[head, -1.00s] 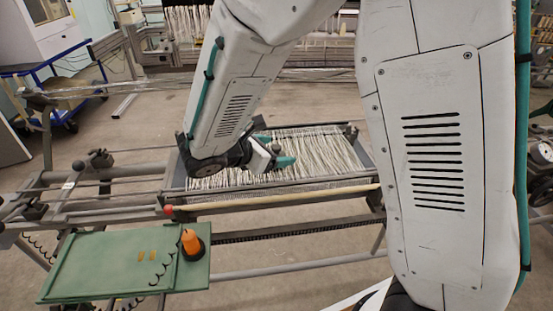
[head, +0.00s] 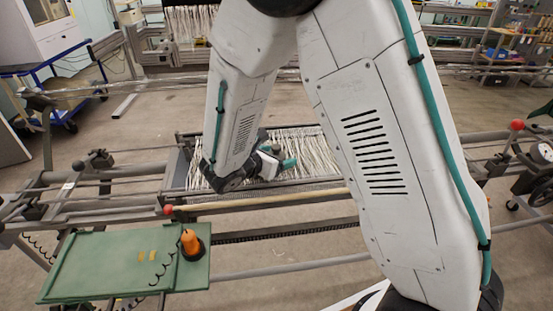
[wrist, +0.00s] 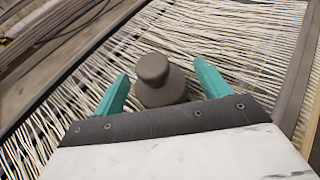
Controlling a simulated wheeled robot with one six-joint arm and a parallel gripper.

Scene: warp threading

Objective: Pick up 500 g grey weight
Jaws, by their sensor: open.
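The grey weight (wrist: 158,82), a knobbed cylinder, stands on the white warp threads (wrist: 235,40) in the wrist view. My gripper (wrist: 160,82) is open, with one teal finger on each side of the weight. In the head view my gripper (head: 279,160) is over the thread bed, and the weight is not clearly visible there, hidden by the gripper and arm.
A wooden bar (head: 290,199) with a red end runs along the bed's near side. Metal frame rails (wrist: 50,70) border the threads.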

